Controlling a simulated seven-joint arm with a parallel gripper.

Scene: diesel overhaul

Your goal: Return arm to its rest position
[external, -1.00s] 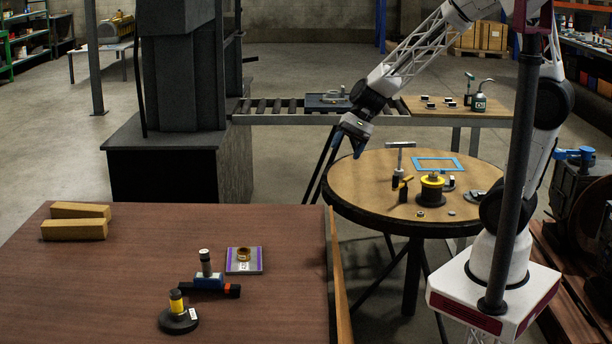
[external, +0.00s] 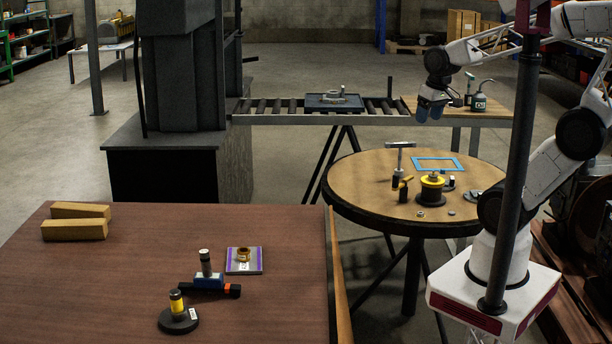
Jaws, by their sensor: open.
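My gripper (external: 430,112) hangs pointing down, with blue fingertips, in front of the small wooden board at the end of the roller conveyor. It is open, and I see nothing held in it. It is above and apart from the round table (external: 350,188). My arm rises from its white base at the right, bends at the right edge of the picture and reaches back left to the gripper. Part of the arm is hidden behind a dark post.
The round table holds a blue frame (external: 438,164), a yellow-and-black spool (external: 432,187), a T-handled tool (external: 400,158) and small parts. A dark tray (external: 334,103) sits on the conveyor. The dark post (external: 517,170) stands before my arm. A brown table (external: 120,280) fills the front left.

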